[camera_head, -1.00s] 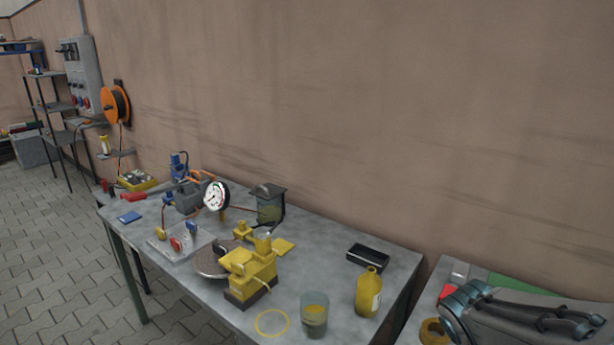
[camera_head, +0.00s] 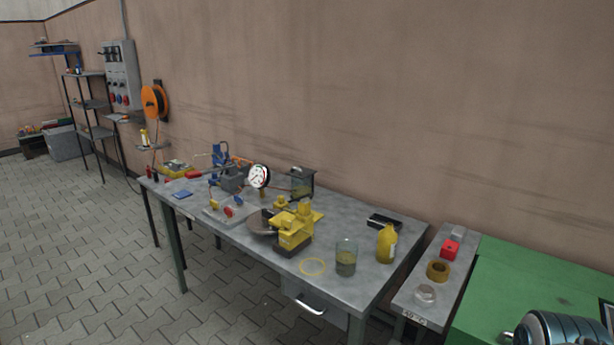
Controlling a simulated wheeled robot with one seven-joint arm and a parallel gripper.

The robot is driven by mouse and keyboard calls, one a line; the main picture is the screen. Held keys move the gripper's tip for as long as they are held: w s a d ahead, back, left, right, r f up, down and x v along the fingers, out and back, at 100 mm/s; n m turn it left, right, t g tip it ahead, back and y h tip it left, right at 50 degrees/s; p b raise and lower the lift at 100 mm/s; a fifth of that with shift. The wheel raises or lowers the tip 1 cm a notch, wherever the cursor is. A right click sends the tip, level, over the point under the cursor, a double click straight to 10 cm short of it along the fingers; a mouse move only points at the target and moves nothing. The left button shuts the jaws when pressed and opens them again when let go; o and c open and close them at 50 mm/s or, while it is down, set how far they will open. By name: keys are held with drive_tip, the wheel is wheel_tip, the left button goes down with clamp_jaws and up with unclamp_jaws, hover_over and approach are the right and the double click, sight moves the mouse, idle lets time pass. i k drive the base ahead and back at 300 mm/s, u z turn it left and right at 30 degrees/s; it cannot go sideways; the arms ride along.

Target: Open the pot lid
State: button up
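A small dark-framed container with a flat dark top (camera_head: 302,182) stands at the back of the grey workbench, near the wall. It is the thing most like a lidded pot, but it is too small to be sure, and its top appears to be on. An open-topped glass jar (camera_head: 346,262) with greenish contents stands at the bench's front right. My gripper is not in view; only a rounded metallic part, likely of my arm, shows at the bottom right corner.
The grey workbench (camera_head: 353,218) carries a yellow device (camera_head: 294,230), a pressure gauge (camera_head: 259,176), a yellow bottle (camera_head: 387,244), a black case (camera_head: 384,221) and a yellow ring (camera_head: 312,267). A green surface (camera_head: 510,285) is at right. Paved floor is free at left.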

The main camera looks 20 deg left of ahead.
sight(301, 173)
drive_tip(key=z, duration=0.6)
drive_tip(key=k, duration=0.1)
drive_tip(key=u, duration=2.1)
drive_tip(key=i, duration=0.95)
drive_tip(key=u, duration=0.55)
drive_tip(key=i, duration=1.35)
drive_tip(key=z, duration=1.2)
drive_tip(key=i, duration=0.85)
drive_tip(key=z, duration=0.9)
